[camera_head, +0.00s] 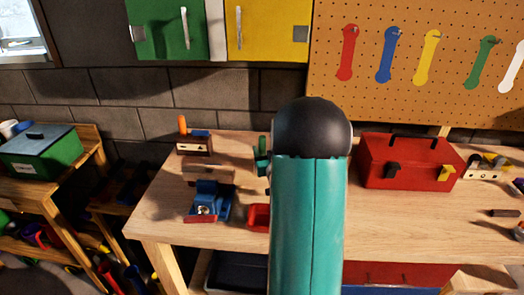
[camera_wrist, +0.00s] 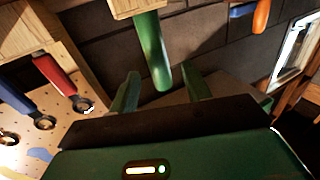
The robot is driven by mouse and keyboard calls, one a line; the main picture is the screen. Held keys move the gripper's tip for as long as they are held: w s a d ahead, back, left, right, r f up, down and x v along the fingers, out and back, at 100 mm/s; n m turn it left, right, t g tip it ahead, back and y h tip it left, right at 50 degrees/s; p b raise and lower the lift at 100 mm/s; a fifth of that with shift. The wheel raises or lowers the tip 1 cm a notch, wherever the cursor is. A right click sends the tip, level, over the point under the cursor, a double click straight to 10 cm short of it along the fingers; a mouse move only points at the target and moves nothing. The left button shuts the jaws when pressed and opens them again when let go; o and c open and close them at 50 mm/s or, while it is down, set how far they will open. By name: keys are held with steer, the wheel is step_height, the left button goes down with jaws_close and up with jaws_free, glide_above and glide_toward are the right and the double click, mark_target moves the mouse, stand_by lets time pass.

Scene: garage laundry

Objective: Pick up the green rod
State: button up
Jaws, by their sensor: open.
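In the wrist view the green rod (camera_wrist: 149,48) stands out from a wooden block (camera_wrist: 130,6) at the top, its rounded end pointing towards my palm. My gripper (camera_wrist: 161,80) is open, with one green finger on each side of the rod's end in the picture. I see gaps on both sides, and no contact shows. In the head view my arm hides the gripper and most of this spot. A small green piece (camera_head: 262,146) shows at the arm's left edge; I cannot tell whether it is the rod or a finger.
The wooden workbench (camera_head: 380,220) carries a blue toy vehicle (camera_head: 207,198), a block with an orange piece (camera_head: 183,126) and a red toolbox (camera_head: 408,168). A pegboard (camera_head: 390,30) hangs behind. A green box (camera_head: 42,155) stands at left. The bench's front right is mostly clear.

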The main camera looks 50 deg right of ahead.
mark_target(263, 146)
steer(key=shift+x, duration=1.95)
jaws_close()
steer(key=shift+r, duration=0.1)
